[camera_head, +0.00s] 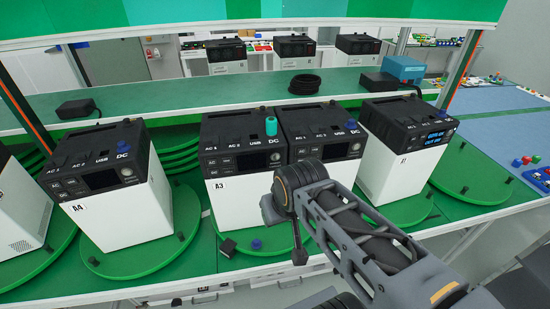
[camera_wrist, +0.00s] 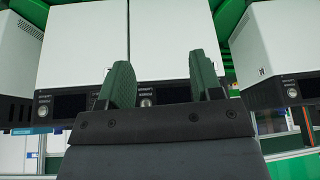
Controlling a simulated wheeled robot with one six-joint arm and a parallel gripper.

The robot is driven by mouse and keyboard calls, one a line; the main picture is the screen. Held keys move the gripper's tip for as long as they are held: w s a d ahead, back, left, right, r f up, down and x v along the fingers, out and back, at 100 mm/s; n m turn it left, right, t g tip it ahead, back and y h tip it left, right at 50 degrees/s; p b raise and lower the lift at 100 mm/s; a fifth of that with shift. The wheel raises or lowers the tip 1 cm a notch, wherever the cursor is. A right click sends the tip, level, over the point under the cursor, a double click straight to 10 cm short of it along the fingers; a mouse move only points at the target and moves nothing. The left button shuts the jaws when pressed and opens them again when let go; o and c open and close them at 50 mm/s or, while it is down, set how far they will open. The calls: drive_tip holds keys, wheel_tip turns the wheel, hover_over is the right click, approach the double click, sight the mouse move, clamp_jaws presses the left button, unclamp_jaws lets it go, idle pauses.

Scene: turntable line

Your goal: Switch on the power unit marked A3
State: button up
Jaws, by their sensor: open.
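The power unit marked A3 (camera_head: 236,205) is a white box with a black top and front panel, standing left of centre. Its label is on the white front and its screen is dark. A round button (camera_head: 275,157) is right of the screen, and a teal cylinder (camera_head: 271,127) stands on its top. In the wrist view, which looks upside down, my gripper (camera_wrist: 161,80) is open and empty. A round button (camera_wrist: 146,102) shows between its fingers on a dark-screened panel, by order apparently A3's; no label shows there. In the head view my gripper cannot be made out behind my arm.
A4 (camera_head: 105,215) stands left with a dark screen. A similar unit (camera_head: 325,145) stands close to A3's right, partly covered by my arm. The rightmost unit (camera_head: 390,165) has a lit blue screen. Small pieces lie on the green turntable (camera_head: 265,245) before A3.

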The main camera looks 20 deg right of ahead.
clamp_jaws()
idle(0.3)
idle(1.1)
